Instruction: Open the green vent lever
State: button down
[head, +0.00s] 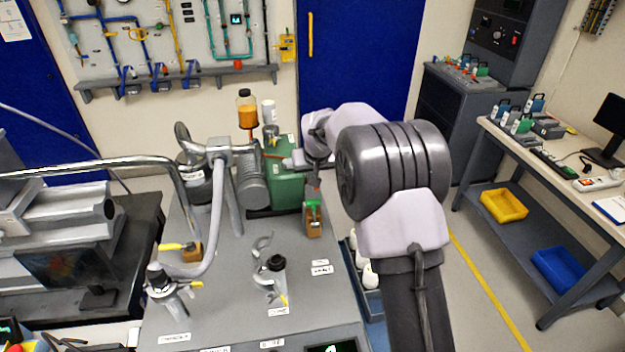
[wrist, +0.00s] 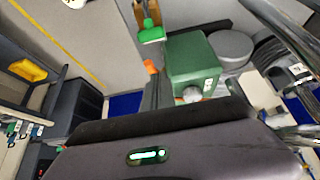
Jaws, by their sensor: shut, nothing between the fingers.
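The green vent lever (head: 313,203) sits on a small brass-coloured valve block (head: 314,222) on the grey bench, just in front of the green pump box. In the wrist view the lever (wrist: 151,34) shows as a green bar at the top, with part of the brass body above it. My gripper (head: 316,186) points down just above the lever. In the wrist view its orange-tipped fingers (wrist: 151,68) are closed together and empty, with a visible gap to the lever. Whether they touch it cannot be told from the head view, but they look apart.
The green pump box (head: 282,185) stands close behind the lever, with an orange-filled bottle (head: 246,112) beyond. Yellow-handled valves (head: 175,246) and metal pipes crowd the bench's left. White bottles in a tray (head: 366,275) stand right of the bench.

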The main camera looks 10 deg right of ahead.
jog(key=f, duration=0.2)
jog(key=f+b, duration=0.1)
jog(key=f, duration=0.1)
jog(key=f+b, duration=0.1)
jog(key=f, duration=0.1)
jog(key=shift+s+f, duration=0.25)
jog(key=shift+f, duration=0.05)
jog(key=shift+r, duration=0.1)
jog(key=shift+s+b, duration=0.15)
jog(key=shift+b, duration=0.6)
